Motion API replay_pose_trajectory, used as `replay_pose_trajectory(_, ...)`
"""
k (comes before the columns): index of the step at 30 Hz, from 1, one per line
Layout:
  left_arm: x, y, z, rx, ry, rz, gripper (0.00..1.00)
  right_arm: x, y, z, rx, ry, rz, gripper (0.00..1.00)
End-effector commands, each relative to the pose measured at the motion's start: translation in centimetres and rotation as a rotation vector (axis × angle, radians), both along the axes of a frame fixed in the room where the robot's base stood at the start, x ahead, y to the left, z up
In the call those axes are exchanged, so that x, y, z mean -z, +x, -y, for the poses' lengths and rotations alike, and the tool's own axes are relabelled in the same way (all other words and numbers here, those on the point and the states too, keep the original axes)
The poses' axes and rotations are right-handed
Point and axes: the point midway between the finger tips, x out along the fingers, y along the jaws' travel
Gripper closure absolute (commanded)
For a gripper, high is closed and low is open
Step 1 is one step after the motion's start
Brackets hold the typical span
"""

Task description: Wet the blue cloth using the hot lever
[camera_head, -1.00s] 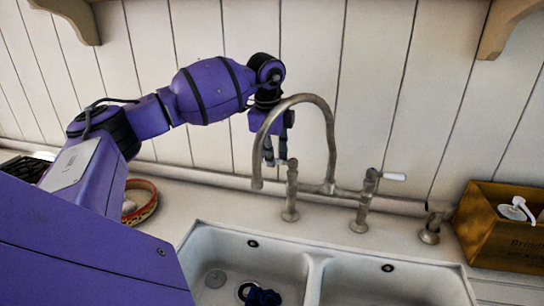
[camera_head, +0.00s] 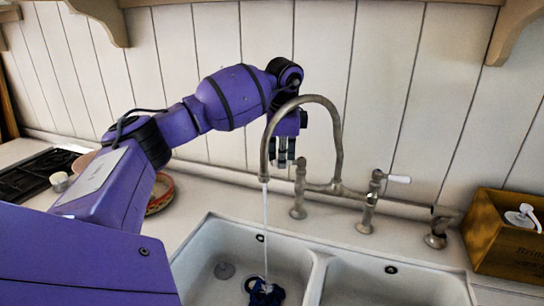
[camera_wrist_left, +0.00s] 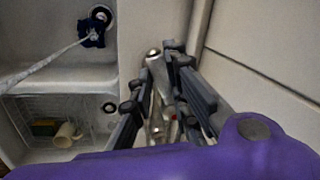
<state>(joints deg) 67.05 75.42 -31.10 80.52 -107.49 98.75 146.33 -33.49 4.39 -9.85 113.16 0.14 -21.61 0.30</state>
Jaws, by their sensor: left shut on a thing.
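The blue cloth (camera_head: 265,292) lies crumpled at the drain of the left basin (camera_head: 205,257). It also shows in the left wrist view (camera_wrist_left: 93,34). A thin stream of water (camera_head: 266,225) falls from the arched faucet spout (camera_head: 265,160) onto the cloth. My left gripper (camera_head: 285,160) is behind the spout, at the left valve. In the left wrist view its fingers (camera_wrist_left: 160,95) are shut around the hot lever, whose metal fitting (camera_wrist_left: 157,68) and a red mark show between them. The lever is mostly hidden by the fingers. My right gripper is not in view.
The other lever (camera_head: 398,179), with a white handle, is on the right valve. A wooden box (camera_head: 500,255) with a white pump stands at the right. A patterned bowl (camera_head: 160,192) is behind my left arm.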

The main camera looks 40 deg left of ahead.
Motion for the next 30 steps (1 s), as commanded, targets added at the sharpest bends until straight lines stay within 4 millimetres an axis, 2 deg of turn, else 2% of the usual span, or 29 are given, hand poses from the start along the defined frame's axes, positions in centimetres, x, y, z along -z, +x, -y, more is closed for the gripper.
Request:
replay_pose_trajectory(1, -0.47, 0.33, 0.42, -0.018, -0.001, 0.007, 1.00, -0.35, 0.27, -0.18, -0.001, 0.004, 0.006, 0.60)
replay_pose_trajectory(7, -0.44, 0.61, 0.87, -0.085, -0.001, 0.006, 1.00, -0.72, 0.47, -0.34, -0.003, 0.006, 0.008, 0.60)
replay_pose_trajectory(24, -0.24, 0.68, 0.89, -0.118, 0.001, 0.004, 1.00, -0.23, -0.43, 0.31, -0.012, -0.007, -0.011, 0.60)
replay_pose_trajectory(25, -0.25, 0.68, 0.89, -0.118, 0.001, 0.004, 0.83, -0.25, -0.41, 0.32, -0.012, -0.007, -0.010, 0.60)
replay_pose_trajectory(29, -0.21, 0.67, 0.92, -0.117, 0.001, 0.003, 0.66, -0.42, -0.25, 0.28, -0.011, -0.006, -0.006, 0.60)
replay_pose_trajectory(30, -0.18, 0.67, 0.93, -0.117, 0.001, 0.003, 0.66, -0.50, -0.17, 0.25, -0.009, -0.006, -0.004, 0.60)
